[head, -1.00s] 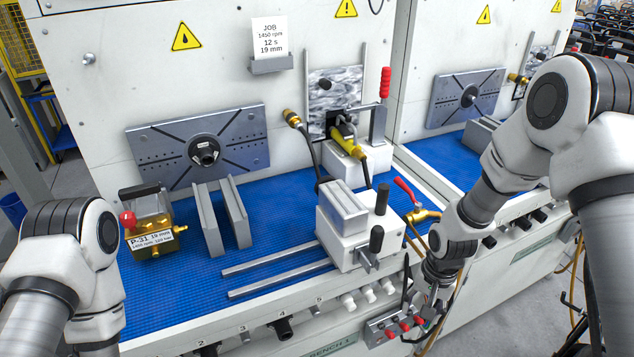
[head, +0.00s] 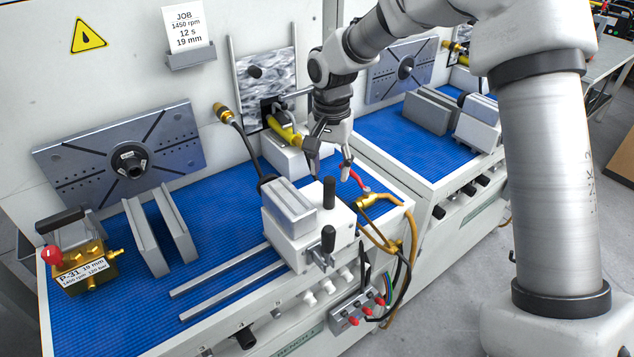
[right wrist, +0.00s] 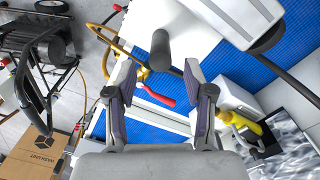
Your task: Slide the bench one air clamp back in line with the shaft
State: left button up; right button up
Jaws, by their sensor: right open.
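The air clamp (head: 302,240) is a white block with grey jaw plates and two black handles. It sits at the right end of two grey rails (head: 222,270) on the blue bench, to the right of the shaft hub (head: 130,160) on its slotted plate. My right gripper (head: 330,170) is open and empty just above the clamp's upright black handle (head: 329,193). In the right wrist view that handle (right wrist: 160,48) shows ahead, between the spread fingers (right wrist: 159,78), not gripped. My left gripper is not in view.
A brass pump (head: 85,268) marked P-31 stands at the far left, beside two grey upright plates (head: 160,235). A red-handled brass valve (head: 370,200) with hoses is right of the clamp. A yellow-handled tool (head: 283,128) is behind it. The rails left of the clamp are clear.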

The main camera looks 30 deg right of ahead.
aim_at(329, 192)
jog(key=shift+w+f, duration=0.15)
jog(key=shift+w, duration=0.4)
jog(key=f, duration=0.1)
jog(key=s+f, duration=0.1)
jog(key=f, duration=0.1)
jog(key=f+p, duration=0.1)
jog(key=shift+s+f, duration=0.35)
jog(key=shift+s, duration=0.05)
jog(key=f, duration=0.1)
jog(key=w+f, duration=0.1)
jog(key=shift+f, duration=0.3)
jog(key=shift+s+r, duration=0.15)
jog(key=shift+s, duration=0.05)
jog(key=shift+c, duration=0.7)
grip_shut()
